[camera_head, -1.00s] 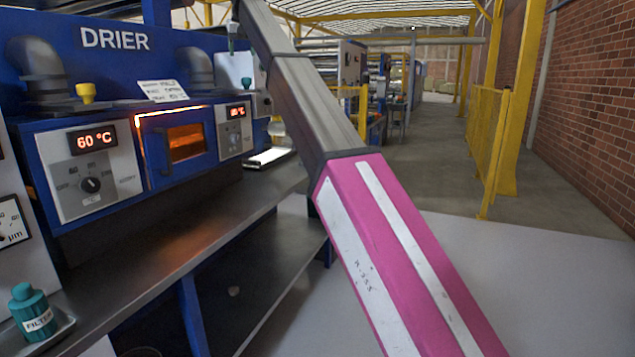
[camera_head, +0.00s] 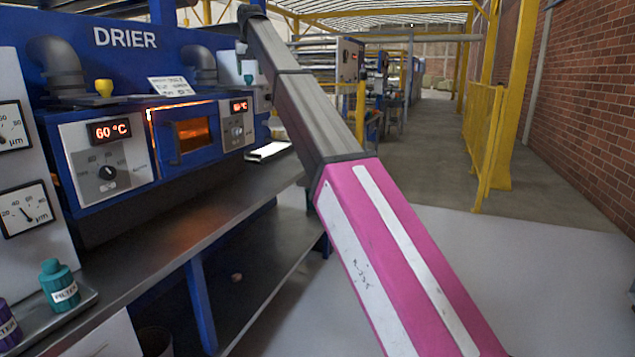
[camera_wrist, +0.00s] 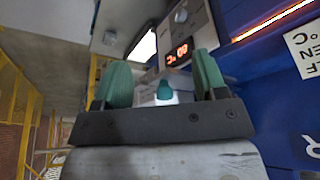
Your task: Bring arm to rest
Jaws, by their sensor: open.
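My arm, grey with a pink lower link, crosses the middle of the head view. Its far end reaches up beside the drier (camera_head: 125,38); the fingers are not clear there. In the wrist view my gripper (camera_wrist: 158,85) shows two green fingers standing apart. A small teal knob or cap (camera_wrist: 164,91) appears in the gap between them, farther back; the fingers are not closed on it. A teal cap also shows in the head view (camera_head: 248,80), on the white unit at the drier's right end.
A steel bench (camera_head: 190,255) runs below the blue drier. A teal filter bottle (camera_head: 60,284) stands on a tray at the lower left. A yellow knob (camera_head: 103,88) sits on the drier. A yellow fence (camera_head: 484,135) and a brick wall stand at the right. The grey floor between is clear.

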